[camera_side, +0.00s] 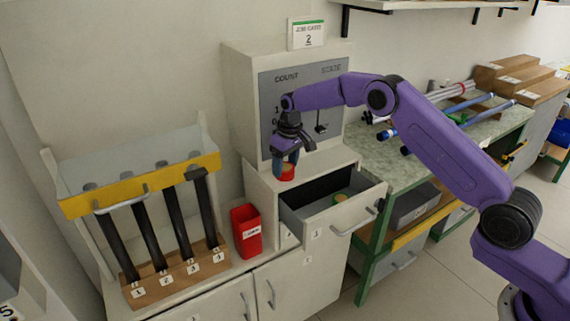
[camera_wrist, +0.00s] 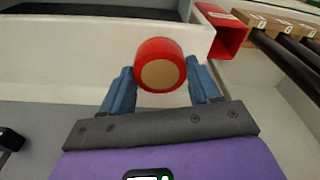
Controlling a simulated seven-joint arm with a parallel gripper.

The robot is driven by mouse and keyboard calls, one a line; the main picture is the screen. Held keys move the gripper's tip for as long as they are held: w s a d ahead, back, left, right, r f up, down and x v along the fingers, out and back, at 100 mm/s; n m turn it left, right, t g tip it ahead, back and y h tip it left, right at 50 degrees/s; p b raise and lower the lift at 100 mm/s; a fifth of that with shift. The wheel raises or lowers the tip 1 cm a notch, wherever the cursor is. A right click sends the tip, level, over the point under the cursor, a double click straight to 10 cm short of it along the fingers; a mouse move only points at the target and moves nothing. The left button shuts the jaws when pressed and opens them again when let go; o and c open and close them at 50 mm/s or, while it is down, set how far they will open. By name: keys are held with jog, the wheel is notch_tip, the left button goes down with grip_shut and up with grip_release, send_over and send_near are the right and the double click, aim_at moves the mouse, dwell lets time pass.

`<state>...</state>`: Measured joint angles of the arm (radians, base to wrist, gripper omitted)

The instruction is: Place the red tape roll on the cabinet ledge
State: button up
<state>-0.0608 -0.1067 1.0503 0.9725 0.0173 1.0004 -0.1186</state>
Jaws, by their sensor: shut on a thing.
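The red tape roll (camera_side: 287,174) is between the blue fingers of my gripper (camera_side: 285,163), low over the cabinet ledge (camera_side: 328,160). In the wrist view the red tape roll (camera_wrist: 160,63) shows a tan round face toward the camera, and my gripper (camera_wrist: 160,82) has one finger on each side of it. My gripper is shut on the roll. The pale cabinet ledge (camera_wrist: 60,62) spreads around it in that view. I cannot tell whether the roll touches the ledge.
An open drawer (camera_side: 315,212) sits just below the ledge, with a small round item inside. A red bin (camera_side: 246,231) stands to the left, beside a rack of black rods (camera_side: 180,220). A panel (camera_side: 290,95) rises behind the ledge. A green bench (camera_side: 390,155) with rods is at right.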

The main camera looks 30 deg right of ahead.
aim_at(289, 169)
jog(key=shift+w+f, duration=0.15)
jog(key=shift+f, duration=0.15)
jog(key=o, duration=1)
jog(key=shift+o, duration=0.2)
jog(key=shift+r, duration=0.1)
notch_tip(289, 169, up, 12)
jog(key=s, duration=0.1)
jog(key=s+a+r+n, duration=0.1)
jog(key=s+a+r, duration=0.15)
jog(key=s, duration=0.35)
jog(key=s+a+r+n, duration=0.1)
jog(key=s+a, duration=0.2)
jog(key=s, duration=0.2)
jog(key=s+a+r+n, duration=0.1)
jog(key=s+n, duration=0.2)
jog(key=s, duration=1.1)
jog(key=s+d+f+n, duration=0.1)
jog(key=s+d, duration=0.2)
jog(key=s, duration=0.5)
jog(key=s+d+f+n, duration=0.1)
jog(key=s+d, duration=0.3)
jog(key=s, duration=0.4)
jog(key=s+d+f+n+g, duration=0.1)
jog(key=s+d, duration=0.3)
jog(key=s, duration=0.4)
jog(key=shift+s+d+f+n, duration=0.15)
jog(key=shift+s+f+n, duration=0.25)
jog(key=shift+f+n, duration=0.25)
